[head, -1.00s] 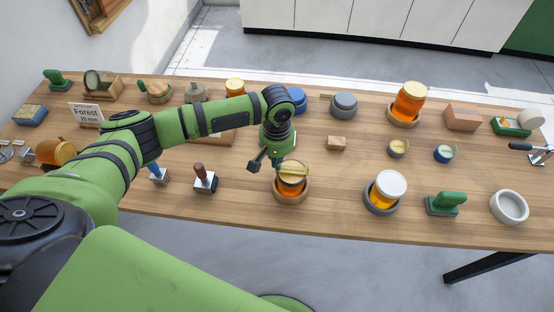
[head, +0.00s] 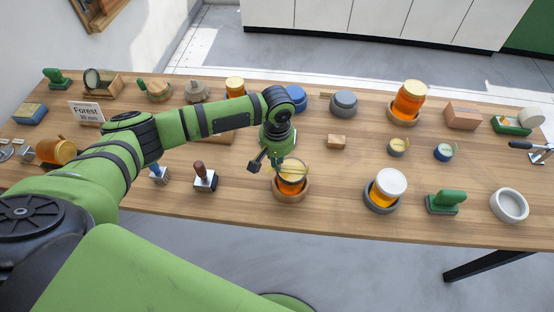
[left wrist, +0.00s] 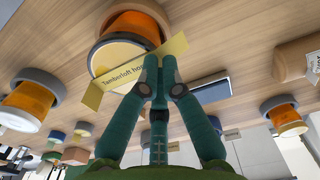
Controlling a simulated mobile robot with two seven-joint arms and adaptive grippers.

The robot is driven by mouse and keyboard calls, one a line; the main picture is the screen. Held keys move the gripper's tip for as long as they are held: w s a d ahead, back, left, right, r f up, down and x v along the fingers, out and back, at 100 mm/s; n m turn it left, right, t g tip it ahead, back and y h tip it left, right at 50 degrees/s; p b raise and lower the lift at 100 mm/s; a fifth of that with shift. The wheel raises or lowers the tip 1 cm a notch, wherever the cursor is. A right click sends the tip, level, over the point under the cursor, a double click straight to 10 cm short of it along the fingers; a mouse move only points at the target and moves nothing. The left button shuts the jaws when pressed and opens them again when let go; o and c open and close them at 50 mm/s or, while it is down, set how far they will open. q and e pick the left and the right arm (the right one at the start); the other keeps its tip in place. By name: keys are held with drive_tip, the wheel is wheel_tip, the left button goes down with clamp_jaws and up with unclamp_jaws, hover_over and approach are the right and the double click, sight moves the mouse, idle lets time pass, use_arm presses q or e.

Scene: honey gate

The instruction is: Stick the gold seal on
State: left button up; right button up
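The gold seal (left wrist: 140,72) is a long, thin yellow strip with dark lettering that starts "Tamberloft ho". My left gripper (left wrist: 159,64) has its teal fingertips together on the strip's edge. The strip also shows in the head view (head: 294,168), over the pale gold lid of an amber honey jar (head: 290,187). In the left wrist view the strip crosses the lid (left wrist: 112,58) and its ends are bent. I cannot tell whether it touches the lid. The jar sits in a round wooden holder (head: 291,199). My right gripper is not in view.
A brown-handled stamp (head: 204,178) stands to the left. A small wooden block (head: 336,142) lies behind. Bare tabletop surrounds the jar.

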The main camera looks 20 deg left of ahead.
use_arm(q)
drive_tip(key=shift+o, duration=1.2)
drive_tip(key=shift+f, duration=0.1)
wheel_tip(320, 180, up, 12)
